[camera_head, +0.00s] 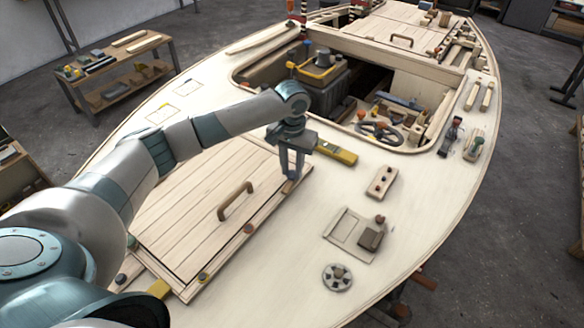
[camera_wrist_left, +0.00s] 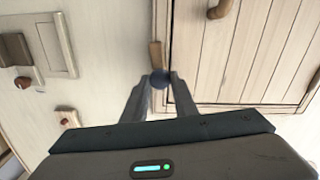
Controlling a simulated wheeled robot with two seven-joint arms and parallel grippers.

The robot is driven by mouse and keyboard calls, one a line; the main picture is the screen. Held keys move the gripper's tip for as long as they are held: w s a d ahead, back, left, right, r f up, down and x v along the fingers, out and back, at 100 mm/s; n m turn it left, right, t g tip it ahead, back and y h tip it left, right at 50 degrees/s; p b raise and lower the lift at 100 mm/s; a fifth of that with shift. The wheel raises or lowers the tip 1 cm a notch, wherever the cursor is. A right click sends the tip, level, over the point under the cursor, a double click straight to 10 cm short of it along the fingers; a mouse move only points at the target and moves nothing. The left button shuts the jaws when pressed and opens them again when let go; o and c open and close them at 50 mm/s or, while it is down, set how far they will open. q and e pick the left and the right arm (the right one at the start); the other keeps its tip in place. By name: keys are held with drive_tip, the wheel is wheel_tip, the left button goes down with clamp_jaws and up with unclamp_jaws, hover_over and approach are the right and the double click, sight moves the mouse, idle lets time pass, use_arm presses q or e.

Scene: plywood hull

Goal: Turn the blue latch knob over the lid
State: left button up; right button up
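The blue latch knob (camera_wrist_left: 159,79) sits on a short wooden latch bar (camera_wrist_left: 156,54) beside the lid's edge in the left wrist view. The bar lies along that edge, beside the lid rather than across it. The planked lid (camera_head: 190,205) lies flat in the deck and has a wooden handle (camera_head: 236,200). My left gripper (camera_head: 291,177) points down at the lid's far right corner. In the left wrist view, its fingers (camera_wrist_left: 159,82) stand on both sides of the blue knob and appear closed on it. The fingers mostly hide the knob in the head view. My right gripper is out of view.
A yellow-green tool (camera_head: 336,152) lies close beside my left gripper. Other knobs stand along the lid's near edge, including a reddish one (camera_head: 248,228) and a greenish one (camera_head: 203,277). A block with dark knobs (camera_head: 381,183) and a round fitting (camera_head: 337,277) are on the right deck.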

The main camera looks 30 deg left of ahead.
use_arm(q)
drive_tip(key=shift+c, duration=1)
drive_tip(key=shift+r, duration=0.1)
